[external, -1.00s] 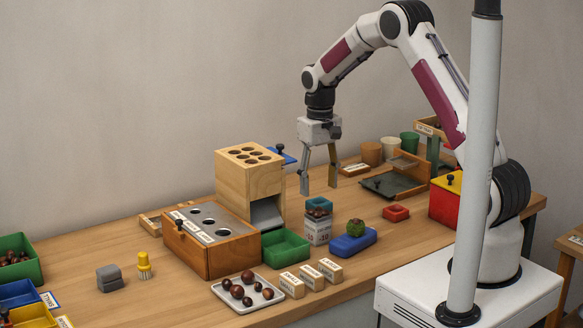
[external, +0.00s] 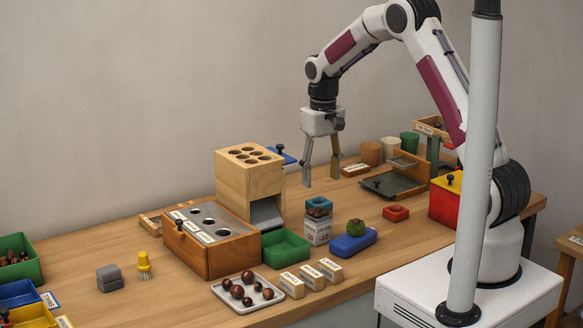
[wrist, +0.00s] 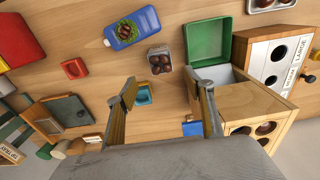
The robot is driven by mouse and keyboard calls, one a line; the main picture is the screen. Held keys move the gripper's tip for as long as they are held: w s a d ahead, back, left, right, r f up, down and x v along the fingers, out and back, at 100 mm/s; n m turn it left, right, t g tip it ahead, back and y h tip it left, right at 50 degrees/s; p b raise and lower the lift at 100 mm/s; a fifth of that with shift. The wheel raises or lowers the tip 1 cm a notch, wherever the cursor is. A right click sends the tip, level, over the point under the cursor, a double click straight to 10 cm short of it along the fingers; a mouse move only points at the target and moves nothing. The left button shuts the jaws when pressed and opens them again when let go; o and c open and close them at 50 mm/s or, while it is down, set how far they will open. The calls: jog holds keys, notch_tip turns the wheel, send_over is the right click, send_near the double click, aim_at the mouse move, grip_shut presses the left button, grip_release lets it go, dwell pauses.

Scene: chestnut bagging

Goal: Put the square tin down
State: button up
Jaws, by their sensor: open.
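The square tin (external: 317,231) is grey with a printed label and stands upright on the table, between the green tray and the blue dish. Chestnuts fill its open top, which also shows in the wrist view (wrist: 159,61). My gripper (external: 321,183) is open and empty, above and behind the tin and apart from it. In the wrist view its fingers (wrist: 162,82) are spread with nothing between them, and the tin lies beyond the tips. A small light-blue square container (external: 319,203) stands just behind the tin.
The green tray (external: 286,247) is left of the tin; the blue dish (external: 353,243) with a green burr is right. A red dish (external: 396,212) sits farther right. A wooden block with holes (external: 249,180) stands left of my gripper.

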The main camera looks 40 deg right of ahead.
jog(key=s+r+t, duration=0.3)
jog(key=s+r, duration=1.2)
jog(key=r, duration=0.3)
jog(key=s+r+t, duration=0.1)
jog(key=s+t, duration=0.1)
jog(key=s, duration=1.6)
jog(key=shift+d+r, duration=0.35)
jog(key=shift+d, duration=0.1)
jog(key=o, duration=0.3)
jog(key=shift+w, duration=0.1)
